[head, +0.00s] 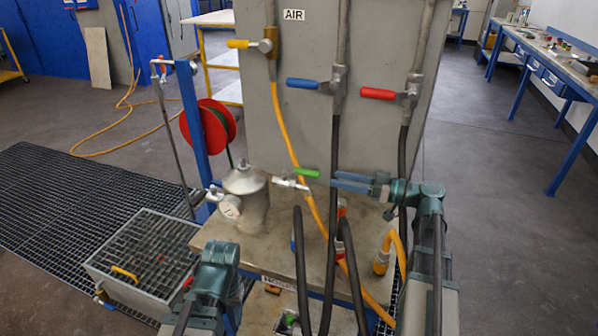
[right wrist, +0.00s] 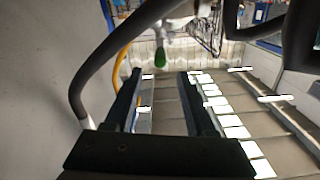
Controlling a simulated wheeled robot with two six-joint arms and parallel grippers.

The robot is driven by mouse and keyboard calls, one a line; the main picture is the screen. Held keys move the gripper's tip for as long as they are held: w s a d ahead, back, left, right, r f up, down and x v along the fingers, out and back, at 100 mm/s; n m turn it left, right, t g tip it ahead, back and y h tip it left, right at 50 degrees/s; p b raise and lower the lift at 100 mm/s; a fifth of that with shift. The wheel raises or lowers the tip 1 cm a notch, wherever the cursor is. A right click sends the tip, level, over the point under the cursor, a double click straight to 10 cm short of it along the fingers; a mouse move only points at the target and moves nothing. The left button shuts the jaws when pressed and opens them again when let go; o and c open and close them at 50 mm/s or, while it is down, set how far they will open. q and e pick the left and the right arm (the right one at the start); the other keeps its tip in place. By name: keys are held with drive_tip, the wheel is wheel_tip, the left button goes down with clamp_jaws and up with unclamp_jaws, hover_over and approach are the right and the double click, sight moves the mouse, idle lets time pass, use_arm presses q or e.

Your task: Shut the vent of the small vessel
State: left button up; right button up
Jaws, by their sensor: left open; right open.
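The small vessel (head: 246,195) is a grey metal pot with a lid, standing on the bench's left part. A round gauge (head: 230,207) is on its front left. Its vent valve (head: 290,183) sticks out to the right, with a green handle (head: 307,172) lying roughly along the pipe. My right gripper (head: 336,182) is open, its fingers pointing left, just right of the green handle and apart from it. In the right wrist view, the green handle (right wrist: 160,60) shows beyond the open fingers (right wrist: 160,75), with nothing between them. My left arm is at lower left; its fingers are not visible.
A grey panel behind carries yellow (head: 238,44), blue (head: 302,83) and red (head: 378,93) valve handles. Black hoses (head: 334,200) and a yellow hose (head: 285,125) hang in front. A grated tank (head: 145,258) stands at left.

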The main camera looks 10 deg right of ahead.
sight(295, 171)
drive_tip(key=x, duration=1.3)
clamp_jaws()
idle(1.1)
